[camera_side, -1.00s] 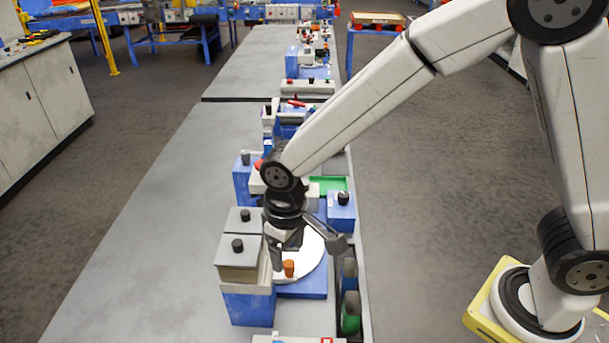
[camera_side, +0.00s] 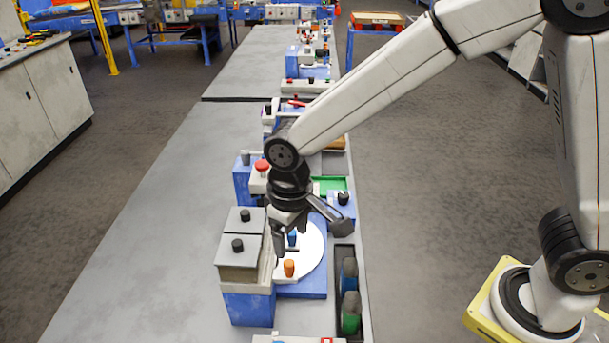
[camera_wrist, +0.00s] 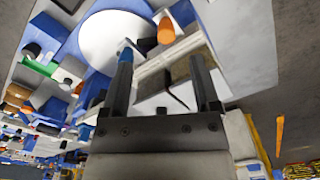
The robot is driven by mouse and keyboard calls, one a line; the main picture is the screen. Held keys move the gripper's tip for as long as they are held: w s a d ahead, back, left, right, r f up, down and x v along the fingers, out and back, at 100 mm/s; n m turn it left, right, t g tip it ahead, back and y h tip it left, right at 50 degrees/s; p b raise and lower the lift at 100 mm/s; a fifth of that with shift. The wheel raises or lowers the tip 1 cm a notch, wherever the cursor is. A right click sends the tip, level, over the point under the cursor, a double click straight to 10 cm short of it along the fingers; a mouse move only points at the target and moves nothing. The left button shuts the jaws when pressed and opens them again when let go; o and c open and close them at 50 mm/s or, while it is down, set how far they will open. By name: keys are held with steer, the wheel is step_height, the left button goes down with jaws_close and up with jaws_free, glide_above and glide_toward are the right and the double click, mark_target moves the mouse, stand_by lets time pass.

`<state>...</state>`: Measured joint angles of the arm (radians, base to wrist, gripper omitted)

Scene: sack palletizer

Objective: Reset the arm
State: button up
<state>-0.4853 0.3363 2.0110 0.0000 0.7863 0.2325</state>
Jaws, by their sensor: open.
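My gripper (camera_side: 290,240) is open and empty, pointing down above the white round plate (camera_side: 312,252) on its blue base. An orange peg (camera_side: 289,268) stands on the plate's near-left part, below the fingers. A blue peg (camera_side: 292,239) shows just beside the fingers. In the wrist view, my gripper's two fingers (camera_wrist: 165,80) are spread apart with nothing between them. The white plate (camera_wrist: 110,38) and the orange peg (camera_wrist: 166,32) lie beyond the fingertips there.
A grey-topped box unit (camera_side: 240,245) with black knobs stands just left of the gripper. A red button (camera_side: 262,166) and a green tray (camera_side: 329,185) sit behind. A dark bin (camera_side: 346,300) with bottle-like items is at the right. The grey table (camera_side: 160,220) is clear at left.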

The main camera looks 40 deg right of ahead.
steer(key=s+d+f+m+t, duration=0.1)
steer(key=s+d, duration=0.2)
steer(key=d, duration=0.6)
steer(key=s+d+f+m+t, duration=0.1)
steer(key=s+d, duration=0.3)
steer(key=d, duration=0.5)
steer(key=shift+d+m+t, duration=0.3)
steer(key=shift+d+m, duration=0.05)
steer(key=shift+m, duration=0.05)
